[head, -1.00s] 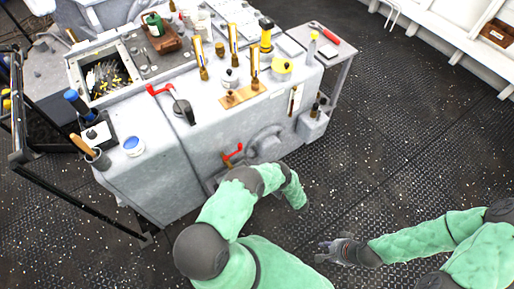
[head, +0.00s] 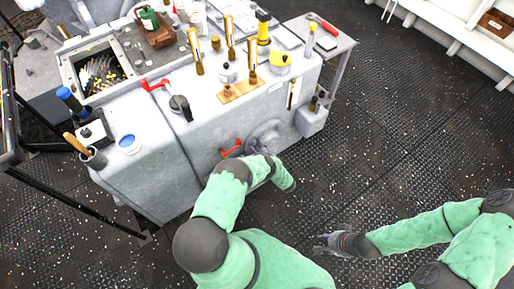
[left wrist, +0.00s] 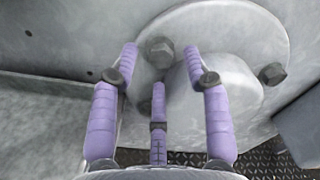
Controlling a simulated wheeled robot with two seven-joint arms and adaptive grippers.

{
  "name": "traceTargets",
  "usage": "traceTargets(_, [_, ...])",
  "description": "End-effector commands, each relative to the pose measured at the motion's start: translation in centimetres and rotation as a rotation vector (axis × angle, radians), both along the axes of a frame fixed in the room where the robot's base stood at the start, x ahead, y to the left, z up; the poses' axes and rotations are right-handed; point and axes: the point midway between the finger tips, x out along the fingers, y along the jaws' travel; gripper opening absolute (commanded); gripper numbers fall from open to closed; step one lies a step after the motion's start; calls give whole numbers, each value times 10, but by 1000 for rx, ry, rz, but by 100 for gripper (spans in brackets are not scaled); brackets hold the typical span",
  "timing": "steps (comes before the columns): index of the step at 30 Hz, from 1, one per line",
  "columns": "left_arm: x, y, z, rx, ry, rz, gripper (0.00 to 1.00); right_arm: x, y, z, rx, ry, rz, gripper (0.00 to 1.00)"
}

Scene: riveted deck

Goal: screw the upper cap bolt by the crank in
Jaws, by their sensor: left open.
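In the left wrist view a round grey flange cap (left wrist: 226,35) with a domed middle is fixed to the housing. The upper bolt (left wrist: 158,50), a dark hex head, sits at its upper left edge. My left gripper (left wrist: 161,68) has its purple fingers spread; the bolt head lies between and just beyond the tips, with no clear contact. A second bolt (left wrist: 272,75) is at the cap's right. In the head view the red crank (head: 231,148) is on the housing's front, left of my left gripper (head: 262,146). My right gripper (head: 322,244) hangs over the floor; its fingers are too small to judge.
The grey housing (head: 165,180) carries many tools and bottles on top. A grey box (head: 311,120) juts out right of the cap. A side table (head: 333,44) stands at the back right. The dark deck (head: 400,130) to the right is clear.

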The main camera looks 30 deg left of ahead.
Motion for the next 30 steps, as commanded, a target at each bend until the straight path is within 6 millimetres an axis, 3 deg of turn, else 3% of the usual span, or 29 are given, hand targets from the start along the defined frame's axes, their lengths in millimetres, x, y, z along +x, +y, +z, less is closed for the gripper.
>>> traceTargets(4, [4, 10, 0, 0, 0, 1, 48, 0, 0, -3, 0, 0, 0, 34])
traceTargets(14, [5, 13, 0, 0, 0, 0, 48, 0, 0, -3, 0, 0, 0, 34])
traceTargets(19, [5, 13, 0, 0, 0, 0, 3, 0, 0, -3, 0, 0, 0, 34])
traceTargets(30, [5, 13, 1, 12, 25, 3, 0, 0, 0, -3, 0, 0, 0, 34])
